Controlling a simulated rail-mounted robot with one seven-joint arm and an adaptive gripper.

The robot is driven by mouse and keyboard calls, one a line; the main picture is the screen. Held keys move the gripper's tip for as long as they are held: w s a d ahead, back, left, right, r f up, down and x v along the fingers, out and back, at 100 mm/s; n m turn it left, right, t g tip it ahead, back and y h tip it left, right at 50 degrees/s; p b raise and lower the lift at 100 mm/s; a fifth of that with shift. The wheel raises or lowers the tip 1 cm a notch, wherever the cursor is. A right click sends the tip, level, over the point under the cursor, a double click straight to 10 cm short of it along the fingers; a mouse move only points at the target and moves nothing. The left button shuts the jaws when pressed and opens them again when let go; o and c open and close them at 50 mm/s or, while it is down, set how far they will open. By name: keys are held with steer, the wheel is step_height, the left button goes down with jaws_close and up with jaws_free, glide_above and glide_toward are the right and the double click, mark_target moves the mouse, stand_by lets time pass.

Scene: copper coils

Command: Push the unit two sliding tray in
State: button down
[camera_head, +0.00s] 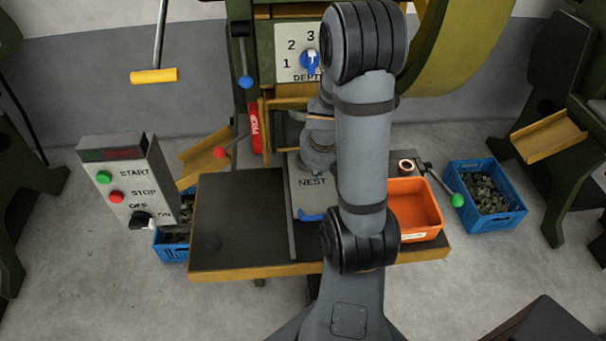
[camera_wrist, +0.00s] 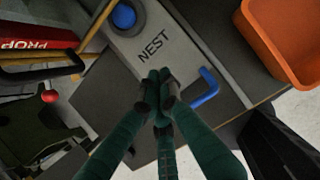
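The sliding tray is a grey plate marked NEST (camera_head: 308,197) with a blue handle (camera_head: 312,216) at its near end, lying over the dark table. In the wrist view the tray (camera_wrist: 180,57) runs from upper left to lower right. Its blue handle (camera_wrist: 206,87) is a bent bar, and a round blue piece (camera_wrist: 124,16) shows near its other end. My gripper (camera_wrist: 159,82) has its dark green fingers drawn together, with nothing seen between them. It is over the tray's edge, left of the handle; contact cannot be told. My arm hides the gripper in the head view.
An orange bin (camera_head: 414,207) and a copper ring (camera_head: 407,166) are right of the tray. A green-knobbed lever (camera_head: 457,200) stands beside the bin. A control box (camera_head: 130,185) is left of the table (camera_head: 240,272). A red PROP bar (camera_head: 255,128) and red-knobbed lever (camera_head: 219,152) are behind.

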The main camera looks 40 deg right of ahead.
mark_target(314, 183)
steer(key=b+x, duration=0.8)
steer(key=x, duration=0.2)
steer(key=shift+d+f, duration=0.25)
steer(key=shift+f, duration=0.1)
steer(key=shift+w+d+r+p, duration=0.25)
steer(key=shift+w+r+p, duration=0.05)
steer(key=shift+w+p, duration=0.3)
steer(key=shift+w+d+r+p, duration=0.3)
steer(key=shift+w+p, duration=0.15)
steer(key=shift+p, duration=0.15)
steer(key=shift+w+d+f+p, duration=0.2)
steer(key=shift+w+d+p, duration=0.15)
steer(key=shift+w+d, duration=0.25)
steer(key=shift+w+a, duration=0.1)
